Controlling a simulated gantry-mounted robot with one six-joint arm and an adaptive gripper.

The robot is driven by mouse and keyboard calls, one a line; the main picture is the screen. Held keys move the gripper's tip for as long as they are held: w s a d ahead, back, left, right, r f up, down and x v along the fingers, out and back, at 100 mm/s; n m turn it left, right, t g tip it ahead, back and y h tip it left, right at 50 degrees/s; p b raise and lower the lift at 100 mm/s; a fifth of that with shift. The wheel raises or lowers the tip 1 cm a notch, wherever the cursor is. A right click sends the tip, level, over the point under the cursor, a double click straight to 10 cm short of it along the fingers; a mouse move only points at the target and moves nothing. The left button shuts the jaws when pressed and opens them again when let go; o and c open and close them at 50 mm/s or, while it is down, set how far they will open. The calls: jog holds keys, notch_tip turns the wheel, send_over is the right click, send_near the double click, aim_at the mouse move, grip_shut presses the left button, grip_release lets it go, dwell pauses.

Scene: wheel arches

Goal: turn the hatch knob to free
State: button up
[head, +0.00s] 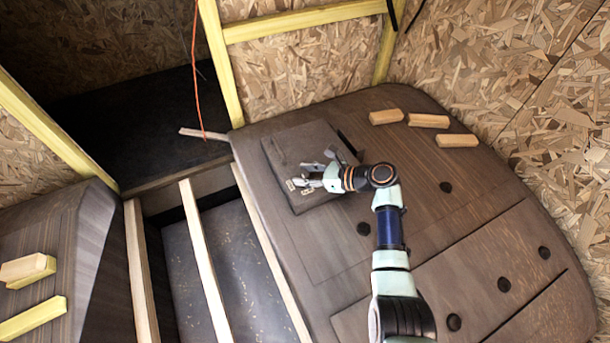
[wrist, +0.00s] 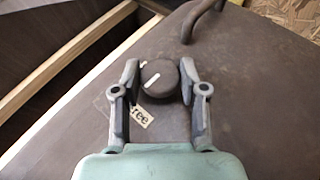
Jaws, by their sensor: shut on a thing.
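The hatch (head: 285,155) is a raised square brown panel on the wheel arch. In the wrist view the knob (wrist: 161,80) is round and dark brown, with a white pointer line on its top slanting to the upper right. A short white mark shows at its upper left edge. A pale label (wrist: 139,116) ending in "ree" lies below the knob, partly hidden. My gripper (wrist: 160,76) has one finger on each side of the knob and is shut on it. In the head view my gripper (head: 308,180) is over the hatch and the knob cannot be made out.
A bent handle (wrist: 203,18) stands on the hatch beyond the knob. Several wooden blocks (head: 428,121) lie on the arch behind my arm. Wooden slats (head: 203,262) run along the gap at left. An orange cord (head: 196,70) hangs at the back.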

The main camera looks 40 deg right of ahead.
jog(key=shift+n+y, duration=0.5)
jog(key=o, duration=1.1)
jog(key=shift+s, duration=0.1)
jog(key=v, duration=1.2)
jog(key=shift+r, duration=0.15)
